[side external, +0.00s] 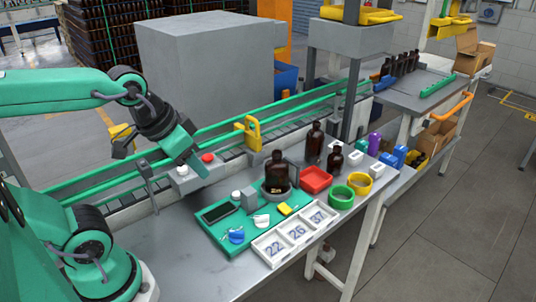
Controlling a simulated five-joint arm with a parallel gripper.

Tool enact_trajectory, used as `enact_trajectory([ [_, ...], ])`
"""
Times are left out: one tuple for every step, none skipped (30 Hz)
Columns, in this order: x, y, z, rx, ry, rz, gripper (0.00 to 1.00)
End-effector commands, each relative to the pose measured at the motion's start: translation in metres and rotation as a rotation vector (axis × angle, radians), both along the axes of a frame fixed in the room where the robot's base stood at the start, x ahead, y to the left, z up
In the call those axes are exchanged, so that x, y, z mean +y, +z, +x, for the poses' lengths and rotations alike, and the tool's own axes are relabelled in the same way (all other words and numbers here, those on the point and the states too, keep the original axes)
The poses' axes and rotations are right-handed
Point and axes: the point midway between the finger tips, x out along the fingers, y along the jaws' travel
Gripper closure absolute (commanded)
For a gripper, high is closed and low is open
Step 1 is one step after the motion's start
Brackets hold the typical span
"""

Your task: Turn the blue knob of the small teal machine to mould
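The small teal machine (215,227) lies flat on the grey bench, in the middle of the side external view. Its blue knob (236,236) is at the front edge; its pointer and any markings are too small to read. Beside the knob are a white part (261,220), a yellow part (285,209) and a dark screen (220,212). A brown bottle (276,170) stands upright in a round grey holder at the machine's back right. My gripper (192,166) is above and behind the machine's left side, apart from the knob. Its finger opening cannot be made out.
A white tray (294,233) marked 22, 26 and 37 lies right of the machine. A red tray (315,179), green ring (341,197), yellow ring (360,183) and two brown bottles (315,143) stand farther right. A railed conveyor (225,126) runs behind. The front-left bench is clear.

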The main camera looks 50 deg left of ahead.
Motion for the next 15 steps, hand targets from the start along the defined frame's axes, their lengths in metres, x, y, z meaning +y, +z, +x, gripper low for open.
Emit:
enact_trajectory([
  [-0.001, -0.004, 0.003, 0.019, -0.021, 0.008, 0.67],
  [-0.002, -0.006, 0.005, 0.030, -0.037, 0.014, 0.67],
  [-0.002, -0.009, 0.008, 0.045, -0.058, 0.023, 0.67],
  [-0.003, -0.012, 0.010, 0.058, -0.076, 0.030, 0.67],
  [-0.004, -0.015, 0.013, 0.070, -0.096, 0.037, 0.67],
  [-0.005, -0.018, 0.016, 0.088, -0.122, 0.047, 0.67],
  [-0.006, -0.022, 0.019, 0.102, -0.144, 0.054, 0.67],
  [-0.007, -0.025, 0.022, 0.117, -0.167, 0.061, 0.67],
  [-0.008, -0.030, 0.025, 0.137, -0.197, 0.070, 0.67],
  [-0.009, -0.033, 0.027, 0.151, -0.220, 0.078, 0.67],
  [-0.010, -0.037, 0.030, 0.165, -0.242, 0.085, 0.67],
  [-0.011, -0.042, 0.033, 0.184, -0.272, 0.092, 0.67],
  [-0.012, -0.046, 0.035, 0.198, -0.294, 0.099, 0.67],
  [-0.013, -0.050, 0.037, 0.212, -0.318, 0.105, 0.67],
  [-0.015, -0.055, 0.040, 0.231, -0.349, 0.113, 0.67],
])
